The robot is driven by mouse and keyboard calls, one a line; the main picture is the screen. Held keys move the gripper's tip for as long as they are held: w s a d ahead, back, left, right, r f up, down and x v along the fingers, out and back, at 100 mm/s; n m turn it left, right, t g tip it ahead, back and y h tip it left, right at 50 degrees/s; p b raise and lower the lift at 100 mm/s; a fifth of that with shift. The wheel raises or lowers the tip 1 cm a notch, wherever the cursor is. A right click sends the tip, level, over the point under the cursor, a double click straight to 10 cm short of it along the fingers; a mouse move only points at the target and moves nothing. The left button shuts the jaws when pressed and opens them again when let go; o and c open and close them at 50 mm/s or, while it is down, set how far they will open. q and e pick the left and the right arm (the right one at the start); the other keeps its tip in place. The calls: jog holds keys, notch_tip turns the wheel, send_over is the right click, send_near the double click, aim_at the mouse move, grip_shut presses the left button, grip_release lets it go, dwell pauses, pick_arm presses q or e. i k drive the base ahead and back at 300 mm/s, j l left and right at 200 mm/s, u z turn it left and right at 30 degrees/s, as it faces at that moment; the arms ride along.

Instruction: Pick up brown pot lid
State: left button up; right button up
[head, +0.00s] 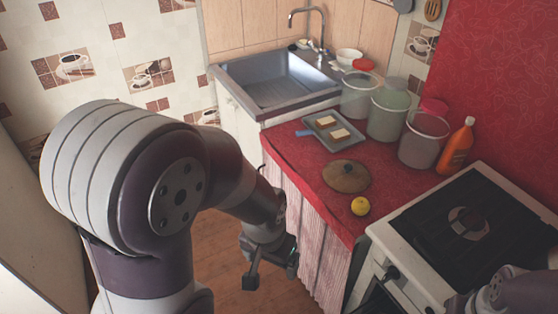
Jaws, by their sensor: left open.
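The brown pot lid (346,177) lies on the red oilcloth counter (315,180), near its front edge, with a small dark knob on top. My left gripper (270,273) hangs low in front of the counter, below and to the left of the lid. It is open and empty, apart from the lid. My right arm shows only in part at the bottom right corner, and its gripper is out of view.
A yellow lemon (360,206) lies close to the lid. A tray (332,133) with bread slices is behind it. Clear containers (423,140) and an orange bottle (457,147) stand to the right. A stove (475,230) borders the counter; a sink (278,82) is behind.

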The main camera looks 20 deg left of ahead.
aim_at(343, 176)
jog(key=i+u, duration=0.1)
jog(key=u, duration=0.25)
jog(key=z, duration=1.35)
jog(key=j+z, duration=0.1)
jog(key=z, duration=0.2)
jog(key=j+z, duration=0.1)
jog(key=z, duration=0.15)
jog(key=j+z, duration=0.15)
jog(key=j, duration=0.4)
jog(key=k+j+z, duration=0.1)
jog(key=j, duration=0.4)
jog(key=j+z, duration=0.15)
jog(key=j, duration=0.4)
jog(key=k+j+z, duration=0.15)
jog(key=j, duration=0.35)
jog(key=k+j+z, duration=0.1)
jog(key=j, duration=0.4)
